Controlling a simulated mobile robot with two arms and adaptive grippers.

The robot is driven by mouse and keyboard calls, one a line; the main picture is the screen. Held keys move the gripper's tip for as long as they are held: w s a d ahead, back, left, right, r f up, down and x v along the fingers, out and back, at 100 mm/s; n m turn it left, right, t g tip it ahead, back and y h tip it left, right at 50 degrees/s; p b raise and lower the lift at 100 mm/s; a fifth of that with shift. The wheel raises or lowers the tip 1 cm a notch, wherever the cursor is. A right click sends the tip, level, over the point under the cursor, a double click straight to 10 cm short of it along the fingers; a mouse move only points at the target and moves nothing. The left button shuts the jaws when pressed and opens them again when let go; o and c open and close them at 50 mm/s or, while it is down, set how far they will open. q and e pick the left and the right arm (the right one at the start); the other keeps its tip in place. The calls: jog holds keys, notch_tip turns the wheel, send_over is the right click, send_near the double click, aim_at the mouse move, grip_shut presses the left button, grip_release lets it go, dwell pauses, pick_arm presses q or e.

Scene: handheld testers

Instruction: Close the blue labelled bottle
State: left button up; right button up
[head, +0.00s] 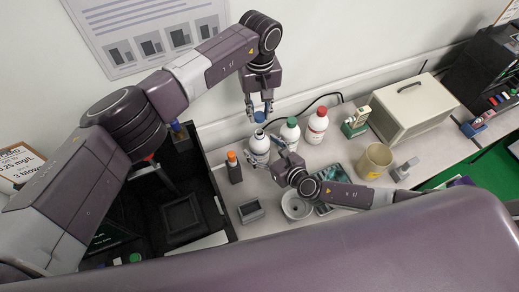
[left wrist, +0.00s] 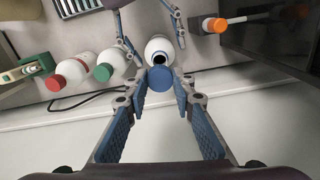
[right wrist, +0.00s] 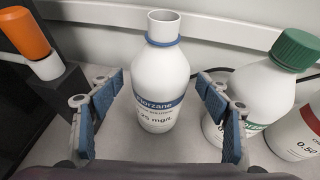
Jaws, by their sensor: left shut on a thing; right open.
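The blue labelled bottle (right wrist: 158,85) stands upright and uncapped on the bench, its open neck showing in the left wrist view (left wrist: 160,52). In the head view the bottle (head: 259,144) is just below my left gripper (head: 259,114). My left gripper is shut on the blue cap (head: 259,117); the cap also shows between its fingertips in the left wrist view (left wrist: 160,79). The cap appears apart from the neck. My right gripper (right wrist: 158,105) is open, with its fingers on either side of the bottle and gaps showing; it also shows in the head view (head: 268,153).
A green-capped bottle (head: 290,132) and a red-capped bottle (head: 317,125) stand close to the right. An orange-topped tester (head: 233,167) stands to the left. The wall is close behind.

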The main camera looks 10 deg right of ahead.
jog(key=shift+w+a+f, duration=0.2)
jog(key=shift+w+a, duration=0.05)
jog(key=shift+w, duration=0.35)
jog(key=c, duration=1.8)
pick_arm(q)
send_over(260, 132)
jog(key=shift+f, duration=2.5)
